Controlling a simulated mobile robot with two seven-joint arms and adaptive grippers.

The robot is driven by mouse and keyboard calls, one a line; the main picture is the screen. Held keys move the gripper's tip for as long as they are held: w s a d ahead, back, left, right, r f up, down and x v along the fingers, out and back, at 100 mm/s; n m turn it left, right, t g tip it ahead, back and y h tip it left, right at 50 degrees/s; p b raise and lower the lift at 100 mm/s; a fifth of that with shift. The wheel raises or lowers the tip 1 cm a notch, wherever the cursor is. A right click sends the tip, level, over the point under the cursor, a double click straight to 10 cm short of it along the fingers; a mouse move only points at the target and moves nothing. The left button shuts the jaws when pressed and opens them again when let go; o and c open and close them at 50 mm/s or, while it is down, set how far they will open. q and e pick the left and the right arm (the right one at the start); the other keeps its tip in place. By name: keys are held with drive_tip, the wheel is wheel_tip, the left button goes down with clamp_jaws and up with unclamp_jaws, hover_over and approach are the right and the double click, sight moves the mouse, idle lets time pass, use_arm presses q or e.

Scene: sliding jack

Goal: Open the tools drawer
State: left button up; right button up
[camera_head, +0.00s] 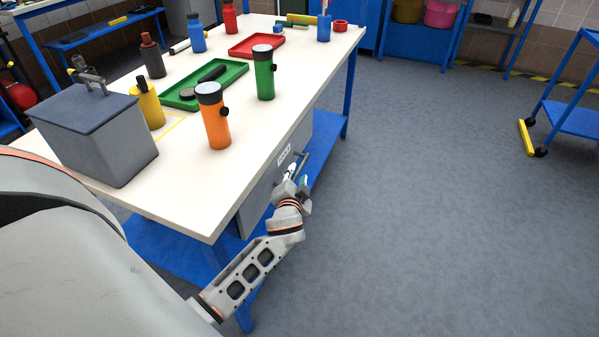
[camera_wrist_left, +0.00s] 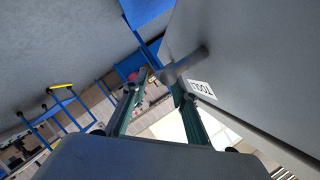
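The tools drawer (camera_head: 262,193) is a grey unit under the white-topped workbench, with a white label (camera_head: 284,155) on its front. The label also shows in the wrist view (camera_wrist_left: 202,89), reading "TOOL" in part. A grey bar handle (camera_head: 303,160) stands out from the drawer front; it shows in the wrist view too (camera_wrist_left: 185,63). My left gripper (camera_head: 292,180) is beside the drawer front, close to the handle. In the wrist view its fingers (camera_wrist_left: 160,82) are apart with nothing held, and the handle lies near the right fingertip. Contact cannot be told. My right gripper is not in view.
The workbench top (camera_head: 190,210) holds an orange flask (camera_head: 214,122), a green flask (camera_head: 264,78), a green tray (camera_head: 232,74) and a grey box (camera_head: 95,135). A blue lower shelf (camera_head: 165,250) runs under it. The floor to the right is clear up to a blue cart (camera_head: 570,118).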

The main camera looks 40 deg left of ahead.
sight(298, 173)
use_arm(q)
drive_tip(key=shift+x, duration=1.15)
drive_tip(key=shift+w+a+f, duration=0.2)
drive_tip(key=shift+w, duration=0.2)
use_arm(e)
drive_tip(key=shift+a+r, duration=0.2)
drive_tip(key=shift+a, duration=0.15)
use_arm(q)
clamp_jaws()
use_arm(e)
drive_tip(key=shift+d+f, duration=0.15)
use_arm(q)
drive_tip(key=shift+d, duration=0.1)
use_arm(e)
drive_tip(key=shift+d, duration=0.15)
